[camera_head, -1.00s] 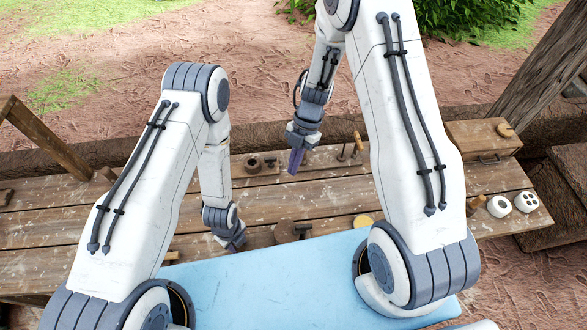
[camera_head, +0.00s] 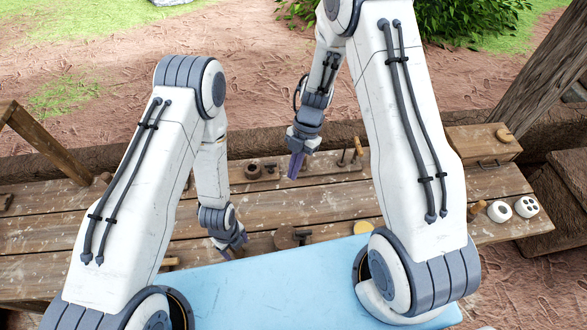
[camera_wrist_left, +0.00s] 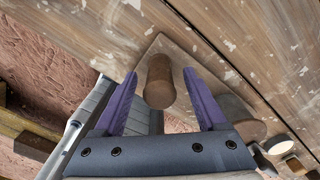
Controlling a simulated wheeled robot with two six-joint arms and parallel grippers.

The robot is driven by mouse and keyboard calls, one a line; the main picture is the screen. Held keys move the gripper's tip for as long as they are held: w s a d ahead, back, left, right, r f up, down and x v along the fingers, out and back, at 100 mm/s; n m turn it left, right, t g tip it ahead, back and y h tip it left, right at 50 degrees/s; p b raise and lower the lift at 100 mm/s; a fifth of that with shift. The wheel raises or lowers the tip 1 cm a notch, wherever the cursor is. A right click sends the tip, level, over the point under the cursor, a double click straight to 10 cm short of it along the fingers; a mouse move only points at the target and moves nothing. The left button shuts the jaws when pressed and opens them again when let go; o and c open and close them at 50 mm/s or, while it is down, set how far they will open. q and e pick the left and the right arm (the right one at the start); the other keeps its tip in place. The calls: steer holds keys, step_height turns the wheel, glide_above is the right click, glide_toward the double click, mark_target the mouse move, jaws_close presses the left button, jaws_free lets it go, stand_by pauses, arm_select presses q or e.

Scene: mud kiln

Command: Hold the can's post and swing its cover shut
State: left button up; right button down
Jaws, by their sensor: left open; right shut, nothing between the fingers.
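My left gripper (camera_head: 236,247) is open, low over the bench near the blue panel's edge. In the left wrist view its purple fingers (camera_wrist_left: 160,103) stand on either side of a short brown wooden cylinder (camera_wrist_left: 159,80), apparently the post, on a pale flat base (camera_wrist_left: 185,48). I see gaps beside it and no grip. A dark brown round body (camera_wrist_left: 240,115), possibly the can, is just right of the fingers, partly hidden. In the head view a brown round piece (camera_head: 286,238) sits right of this gripper; its cover cannot be made out. My right gripper (camera_head: 295,166) is shut and empty above the bench.
The plank bench (camera_head: 190,238) holds a dark pot (camera_head: 252,172), a yellow disc (camera_head: 363,228), two white round pieces (camera_head: 499,211) and a wooden box (camera_head: 484,142). A light blue panel (camera_head: 270,290) covers the near side.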

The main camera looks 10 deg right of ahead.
arm_select(q)
step_height(320, 180, up, 9)
steer(key=shift+r, duration=0.15)
stand_by(0.4)
